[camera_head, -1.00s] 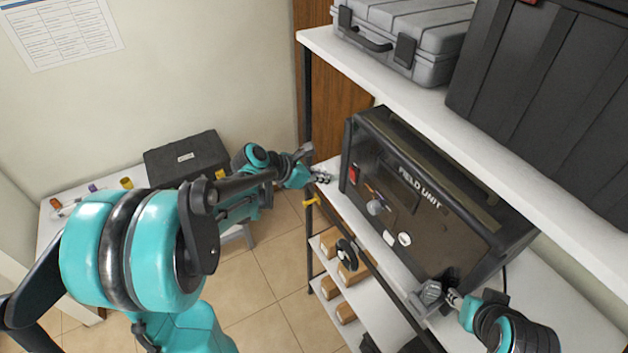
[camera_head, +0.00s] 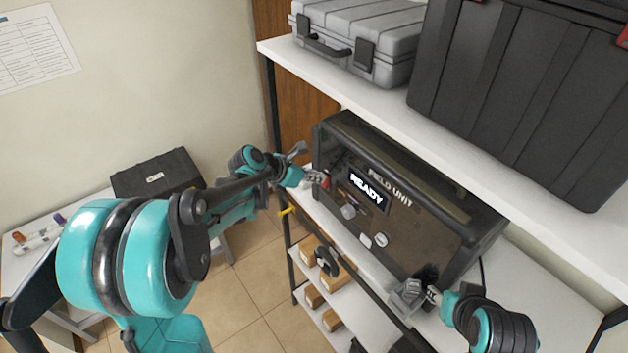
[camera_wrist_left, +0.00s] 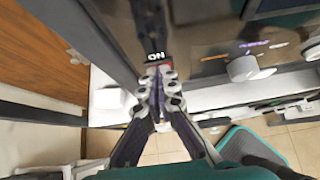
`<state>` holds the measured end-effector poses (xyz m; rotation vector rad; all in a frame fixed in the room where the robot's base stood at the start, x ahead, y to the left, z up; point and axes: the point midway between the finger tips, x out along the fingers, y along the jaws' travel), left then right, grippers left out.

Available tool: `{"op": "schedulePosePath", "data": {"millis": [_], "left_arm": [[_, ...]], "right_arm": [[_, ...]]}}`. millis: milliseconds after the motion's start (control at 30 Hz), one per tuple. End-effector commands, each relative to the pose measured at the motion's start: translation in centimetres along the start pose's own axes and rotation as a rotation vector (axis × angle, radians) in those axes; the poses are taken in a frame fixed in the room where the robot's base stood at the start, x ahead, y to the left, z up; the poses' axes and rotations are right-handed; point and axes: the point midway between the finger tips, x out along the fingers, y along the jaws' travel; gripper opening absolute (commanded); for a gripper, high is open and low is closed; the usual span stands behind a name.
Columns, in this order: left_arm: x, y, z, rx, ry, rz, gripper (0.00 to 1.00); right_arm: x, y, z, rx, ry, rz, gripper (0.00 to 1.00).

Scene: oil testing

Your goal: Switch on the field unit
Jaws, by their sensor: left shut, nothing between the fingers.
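The field unit (camera_head: 440,221) is a dark box with a front panel, standing on the white shelf. Its display (camera_head: 368,190) is lit and reads READY. A red switch (camera_head: 325,181) is at the left end of the panel. In the left wrist view, an ON label (camera_wrist_left: 156,57) shows just beyond the fingertips. My left gripper (camera_head: 319,178) is shut and empty, with its tips at the switch and partly covering it. The wrist view shows the closed fingers (camera_wrist_left: 158,82). My right gripper (camera_head: 424,290) is by the unit's lower right corner; its opening is unclear.
A grey case (camera_head: 358,38) and a large black case (camera_head: 530,90) stand on the upper shelf above the unit. Small boxes (camera_head: 335,278) lie on lower shelves. A black case (camera_head: 157,176) is on the table at left. Tiled floor (camera_head: 258,270) shows between.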

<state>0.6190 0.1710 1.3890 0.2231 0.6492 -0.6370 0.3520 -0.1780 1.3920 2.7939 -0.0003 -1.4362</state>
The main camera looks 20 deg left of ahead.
Motion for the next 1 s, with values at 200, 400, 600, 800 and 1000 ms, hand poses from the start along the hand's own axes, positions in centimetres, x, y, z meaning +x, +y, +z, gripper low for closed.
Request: {"op": "schedulePosePath", "data": {"millis": [200, 400, 600, 800, 1000], "left_arm": [[-0.1, 0.0, 0.1, 0.0, 0.0, 0.0, 0.0], [-0.7, 0.0, 0.8, 0.0, 0.0, 0.0, 0.0], [-1.1, 0.0, 1.3, 0.0, 0.0, 0.0, 0.0], [-1.1, 0.0, 1.3, 0.0, 0.0, 0.0, 0.0], [-1.3, 0.1, 1.1, 0.0, 0.0, 0.0, 0.0]], "right_arm": [[-0.2, 0.0, -0.2, 0.0, 0.0, 0.0, 0.4], [-0.6, 0.0, -0.5, 0.0, 0.0, 0.0, 0.4], [-0.9, 0.0, -0.7, 0.0, 0.0, 0.0, 0.4], [-0.8, 0.0, -0.6, 0.0, 0.0, 0.0, 0.4], [-0.8, 0.0, -0.6, 0.0, 0.0, 0.0, 0.4]]}}
